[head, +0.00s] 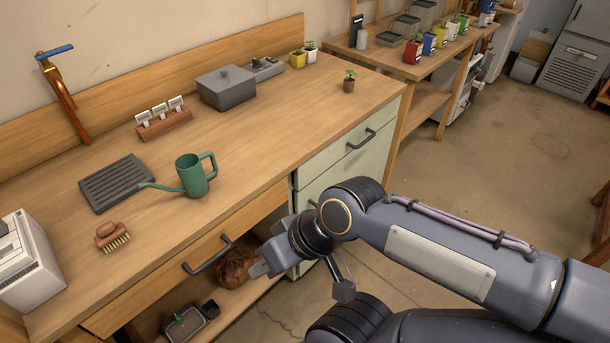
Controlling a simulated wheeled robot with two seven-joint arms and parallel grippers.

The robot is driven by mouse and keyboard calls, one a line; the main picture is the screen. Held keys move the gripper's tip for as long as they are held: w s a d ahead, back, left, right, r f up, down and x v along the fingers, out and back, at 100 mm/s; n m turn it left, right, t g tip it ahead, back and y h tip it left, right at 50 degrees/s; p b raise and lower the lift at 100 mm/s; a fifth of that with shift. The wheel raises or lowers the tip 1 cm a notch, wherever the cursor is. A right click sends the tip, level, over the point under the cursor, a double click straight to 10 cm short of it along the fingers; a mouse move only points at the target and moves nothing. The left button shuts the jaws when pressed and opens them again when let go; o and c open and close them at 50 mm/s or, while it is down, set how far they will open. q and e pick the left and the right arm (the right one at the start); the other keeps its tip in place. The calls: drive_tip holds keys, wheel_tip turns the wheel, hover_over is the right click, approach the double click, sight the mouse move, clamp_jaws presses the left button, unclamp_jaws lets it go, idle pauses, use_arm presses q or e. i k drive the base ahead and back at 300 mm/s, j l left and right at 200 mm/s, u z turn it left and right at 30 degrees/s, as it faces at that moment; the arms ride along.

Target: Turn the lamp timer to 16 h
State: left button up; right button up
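No dial that I can read as a lamp timer with hour marks shows clearly in the head view. A white box-like device (28,262) with a dark part on top stands at the bench's left front corner, cut by the picture's edge. A small grey unit (264,68) sits at the back of the bench, too small to make out. I cannot tell whether either is the timer. My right gripper (265,262) is in front of the bench, by the drawer handle and apart from both devices. Its finger gap is unclear. My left gripper is out of view.
On the wooden bench (235,160) are a green watering can (193,176), black slatted tray (116,183), brush (113,237), label holder (163,121), grey lidded box (226,88) and seedling pot (349,83). Drawer handles (207,256) jut out. The bench's right middle is clear.

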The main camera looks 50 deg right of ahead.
sight(257, 64)
drive_tip(key=k+l, duration=0.1)
drive_tip(key=l, duration=0.4)
drive_tip(key=k+l, duration=0.15)
drive_tip(key=l, duration=0.3)
drive_tip(key=k+l, duration=0.1)
drive_tip(key=l, duration=0.4)
drive_tip(key=k+l, duration=0.1)
drive_tip(key=l, duration=0.4)
drive_tip(key=k+l, duration=0.1)
drive_tip(key=l, duration=0.35)
drive_tip(key=k+l, duration=0.15)
drive_tip(key=l, duration=0.35)
drive_tip(key=i+l+u, duration=0.25)
drive_tip(key=i+u, duration=0.2)
drive_tip(key=i, duration=0.2)
drive_tip(key=i+l+u, duration=0.5)
drive_tip(key=i+j, duration=0.05)
drive_tip(key=i, duration=0.05)
